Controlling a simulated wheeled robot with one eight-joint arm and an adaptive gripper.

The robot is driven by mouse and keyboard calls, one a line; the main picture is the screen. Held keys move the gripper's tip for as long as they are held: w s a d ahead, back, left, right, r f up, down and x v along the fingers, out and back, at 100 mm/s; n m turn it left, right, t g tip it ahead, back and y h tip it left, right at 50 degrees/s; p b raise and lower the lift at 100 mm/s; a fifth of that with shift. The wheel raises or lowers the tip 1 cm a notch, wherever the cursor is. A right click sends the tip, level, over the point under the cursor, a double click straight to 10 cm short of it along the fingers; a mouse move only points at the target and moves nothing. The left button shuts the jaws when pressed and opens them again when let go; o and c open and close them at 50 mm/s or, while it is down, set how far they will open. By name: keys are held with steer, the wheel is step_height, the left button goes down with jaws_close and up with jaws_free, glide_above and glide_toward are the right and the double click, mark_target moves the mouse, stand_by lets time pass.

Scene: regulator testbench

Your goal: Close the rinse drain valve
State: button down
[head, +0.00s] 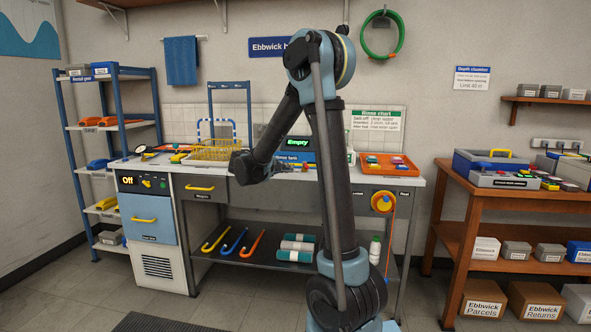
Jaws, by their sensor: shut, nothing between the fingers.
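The blue rinse tank (292,157) stands on the bench, under a dark display (298,142) reading "Empty". I cannot make out a drain valve or its position. My arm hides part of the tank's surroundings. A round yellow and orange part (382,201) with an orange line hanging from it is on the bench front, right of my arm; I cannot tell what it is.
On the worktop stand a yellow wire basket (213,150) and an orange tray (391,164) of small parts. A cabinet (152,222) with an "Off" display is at left. A brown table (515,198) is at right.

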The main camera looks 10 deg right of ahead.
mark_target(306, 166)
steer(key=w+a+n+t, duration=0.1)
steer(key=w+a, duration=0.2)
steer(key=a, duration=0.1)
steer(key=shift+w+a+h, duration=0.35)
steer(key=shift+a+h, duration=0.05)
steer(key=shift+f+t, duration=0.1)
steer(key=shift+t, duration=0.2)
steer(key=s+d+x, duration=0.2)
steer(key=x, duration=1)
steer(key=shift+w+d+f, duration=0.25)
steer(key=shift+f, duration=0.05)
